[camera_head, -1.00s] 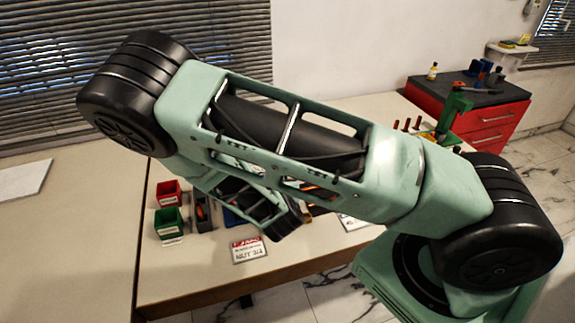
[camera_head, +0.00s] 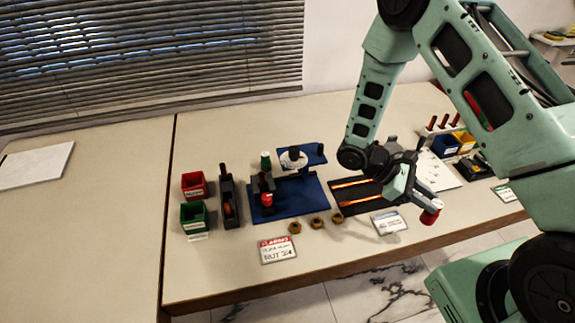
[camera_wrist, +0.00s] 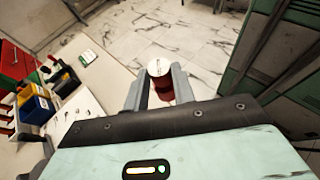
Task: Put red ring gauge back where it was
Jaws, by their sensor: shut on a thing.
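My gripper (camera_head: 421,198) is shut on the red ring gauge (camera_head: 431,215), a short red cylinder with a pale end. It holds the gauge in the air near the table's front edge, right of the white label card. In the wrist view, the gauge (camera_wrist: 161,84) sits between the two grey fingers of my gripper (camera_wrist: 159,90), its pale end showing. A blue plate (camera_head: 310,197) bears a dark fixture with another red part (camera_head: 267,199). A green-topped part (camera_head: 266,160) stands behind that fixture.
Red (camera_head: 194,185) and green (camera_head: 194,215) bins stand at left. A black tray (camera_head: 352,195) with orange strips lies mid-table. A rack with red pegs (camera_head: 440,127) and blue and yellow bins stands at right. The left table is mostly bare.

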